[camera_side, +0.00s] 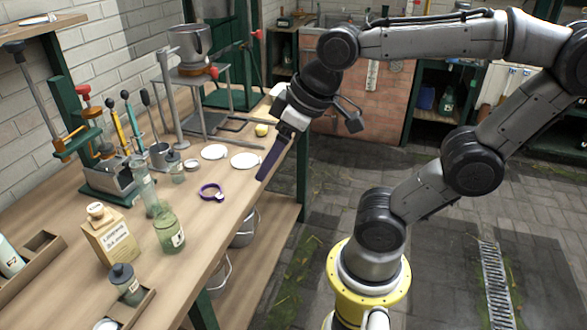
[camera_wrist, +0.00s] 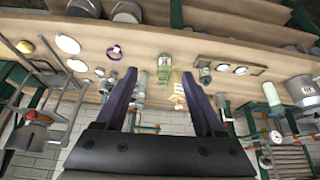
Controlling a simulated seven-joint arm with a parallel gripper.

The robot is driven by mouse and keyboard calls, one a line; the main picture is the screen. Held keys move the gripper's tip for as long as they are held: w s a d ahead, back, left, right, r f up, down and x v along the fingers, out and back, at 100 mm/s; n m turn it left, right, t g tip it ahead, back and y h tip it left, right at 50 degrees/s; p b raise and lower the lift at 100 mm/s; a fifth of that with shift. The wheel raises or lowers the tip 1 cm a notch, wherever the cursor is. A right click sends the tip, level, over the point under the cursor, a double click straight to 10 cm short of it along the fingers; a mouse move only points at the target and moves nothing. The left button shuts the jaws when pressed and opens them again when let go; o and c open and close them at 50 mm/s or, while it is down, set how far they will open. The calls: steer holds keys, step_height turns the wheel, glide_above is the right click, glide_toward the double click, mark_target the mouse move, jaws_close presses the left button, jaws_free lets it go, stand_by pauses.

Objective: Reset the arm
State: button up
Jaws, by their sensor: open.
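My gripper (camera_side: 273,160) hangs over the front edge of the workbench (camera_side: 240,202) in the side view, its purple fingers pointing down and left. In the wrist view my gripper (camera_wrist: 160,95) shows its two fingers spread wide apart. Nothing is between the fingertips, so it is open and empty. Bench items show beyond the fingers in the wrist view, at a distance.
A purple ring (camera_side: 212,192), white discs (camera_side: 245,160), a green glass bottle (camera_side: 168,230) and a labelled beige container (camera_side: 110,235) stand on the bench. A metal stand with a pot (camera_side: 190,45) is at the back. Paved floor (camera_side: 450,220) is clear.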

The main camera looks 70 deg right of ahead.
steer(key=shift+m, duration=0.3)
steer(key=s, duration=0.1)
steer(key=s+f, duration=0.2)
steer(key=shift+s+d+f, duration=0.25)
steer(key=shift+s+d, duration=0.05)
steer(key=shift+s, duration=0.05)
